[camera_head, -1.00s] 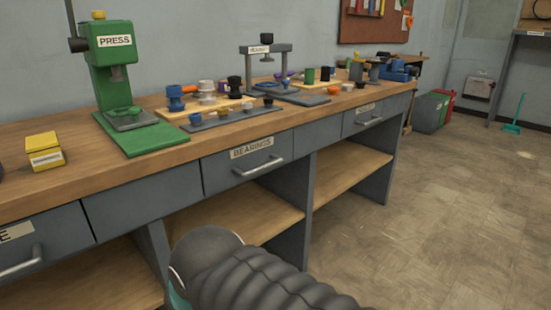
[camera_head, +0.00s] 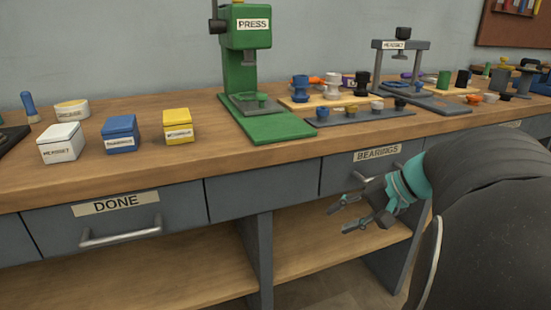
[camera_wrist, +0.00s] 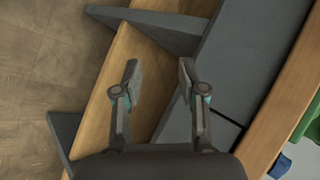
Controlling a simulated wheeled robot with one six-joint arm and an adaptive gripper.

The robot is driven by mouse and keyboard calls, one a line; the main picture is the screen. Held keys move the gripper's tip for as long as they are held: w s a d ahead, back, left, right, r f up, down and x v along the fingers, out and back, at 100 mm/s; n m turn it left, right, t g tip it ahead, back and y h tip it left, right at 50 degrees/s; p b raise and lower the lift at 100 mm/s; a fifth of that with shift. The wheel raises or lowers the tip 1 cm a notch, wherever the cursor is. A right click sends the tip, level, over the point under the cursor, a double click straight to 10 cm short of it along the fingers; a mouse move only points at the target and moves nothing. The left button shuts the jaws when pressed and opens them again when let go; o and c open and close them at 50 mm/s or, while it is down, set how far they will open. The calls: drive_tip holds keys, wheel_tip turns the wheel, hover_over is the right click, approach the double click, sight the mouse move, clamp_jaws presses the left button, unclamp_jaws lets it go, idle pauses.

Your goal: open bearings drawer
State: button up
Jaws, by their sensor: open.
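The bearings drawer (camera_head: 337,176) is a grey front under the wooden bench top, with a "BEARINGS" label and a bar handle. It looks shut. My arm partly covers the drawer front and its handle. My gripper (camera_head: 342,216) is open and empty, in front of the bench and a little below the drawer, its fingers pointing left. In the wrist view my gripper (camera_wrist: 158,68) shows two spread fingers with nothing between them. Grey fronts and the lower wooden shelf lie beyond; I cannot make out the handle there.
The "DONE" drawer (camera_head: 175,214) with its handle is at left, and a plain grey front (camera_head: 262,188) lies between. On the bench top stand a green press (camera_head: 246,60), small labelled boxes (camera_head: 121,133) and trays of coloured parts. An open lower shelf (camera_head: 190,268) runs beneath.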

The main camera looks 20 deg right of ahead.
drive_tip(key=s+d+r+m+t, duration=0.15)
drive_tip(key=d+t, duration=0.25)
drive_tip(key=d, duration=0.8)
drive_tip(key=s+d+r+m+t, duration=0.1)
drive_tip(key=d+r+m+t, duration=0.2)
drive_tip(key=d, duration=0.9)
drive_tip(key=shift+t, duration=0.7)
drive_tip(key=x, duration=0.9)
drive_tip(key=f+x, duration=0.1)
drive_tip(key=x, duration=0.4)
drive_tip(key=shift+d, duration=0.1)
clamp_jaws()
